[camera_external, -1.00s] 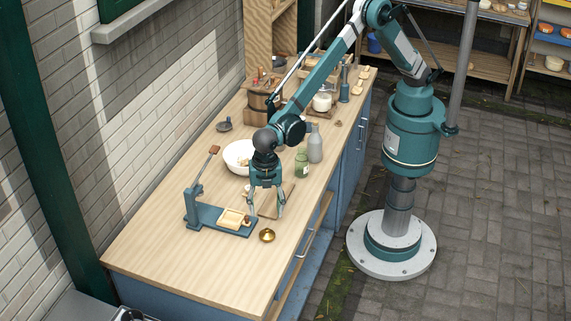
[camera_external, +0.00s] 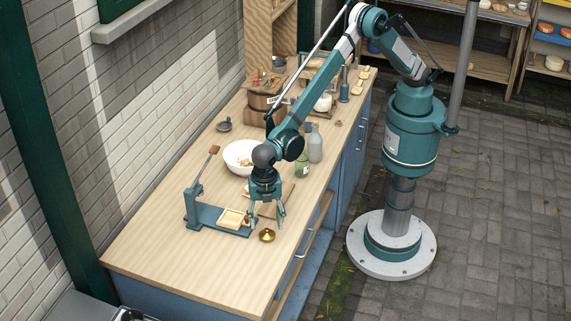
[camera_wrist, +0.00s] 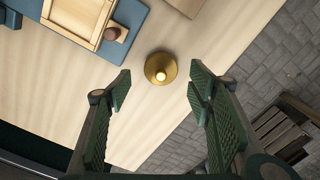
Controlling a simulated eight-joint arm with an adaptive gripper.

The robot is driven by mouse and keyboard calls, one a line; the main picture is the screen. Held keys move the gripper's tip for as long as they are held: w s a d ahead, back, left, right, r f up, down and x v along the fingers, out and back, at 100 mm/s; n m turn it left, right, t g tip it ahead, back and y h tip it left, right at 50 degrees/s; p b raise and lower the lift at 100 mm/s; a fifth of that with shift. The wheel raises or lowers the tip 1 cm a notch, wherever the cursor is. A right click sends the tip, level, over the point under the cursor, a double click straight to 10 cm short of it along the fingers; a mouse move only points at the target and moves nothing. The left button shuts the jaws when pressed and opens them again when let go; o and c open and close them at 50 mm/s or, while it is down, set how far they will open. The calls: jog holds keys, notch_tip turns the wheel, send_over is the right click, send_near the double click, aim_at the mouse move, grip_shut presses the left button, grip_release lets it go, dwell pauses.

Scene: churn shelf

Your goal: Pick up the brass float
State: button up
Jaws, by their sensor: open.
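The brass float (camera_external: 267,235) is a small round gold piece with a knob on top. It sits on the wooden worktop near the front edge, just right of the teal press. In the wrist view the brass float (camera_wrist: 160,69) lies centred just beyond the two fingertips. My gripper (camera_external: 264,220) points down above and close to the float. In the wrist view my gripper (camera_wrist: 157,87) is open, with nothing between its fingers.
The teal press (camera_external: 220,218) with a wooden mould stands left of the float. A white bowl (camera_external: 239,157), a green jar (camera_external: 302,165) and a grey bottle (camera_external: 315,145) stand farther back. The worktop (camera_external: 180,262) in front is clear.

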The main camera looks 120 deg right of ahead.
aim_at(267, 232)
jog(key=shift+f, duration=0.2)
jog(key=shift+a+f, duration=0.1)
jog(key=shift+f, duration=2.4)
jog(key=shift+c, duration=0.5)
jog(key=c, duration=0.8)
